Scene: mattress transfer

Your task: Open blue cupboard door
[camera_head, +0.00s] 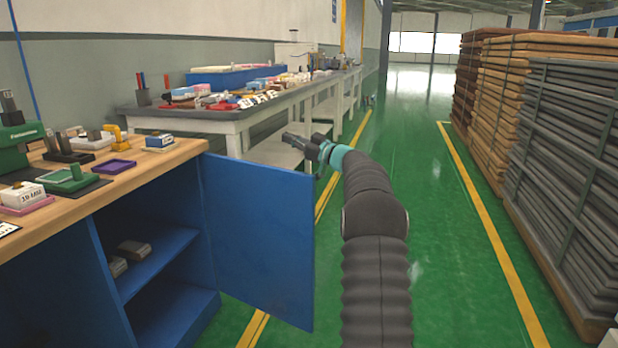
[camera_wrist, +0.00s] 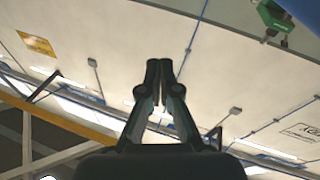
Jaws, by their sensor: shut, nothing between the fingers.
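The blue cupboard (camera_head: 105,278) stands at the left under a wooden worktop. Its blue door (camera_head: 258,235) is swung wide open on the right side, showing the shelf (camera_head: 155,262) inside. A few small items (camera_head: 133,248) lie on that shelf. My gripper (camera_head: 292,138) is above and beyond the door's upper right corner, apart from it in the head view. In the wrist view my gripper (camera_wrist: 160,65) points up at the ceiling and wall, with its fingers together and empty.
The wooden worktop (camera_head: 160,165) carries several small items and a green device (camera_head: 20,140). A long grey workbench (camera_head: 225,118) with many objects stands behind the door. Stacked panels (camera_head: 565,150) line the right. The green floor (camera_head: 430,250) between is clear.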

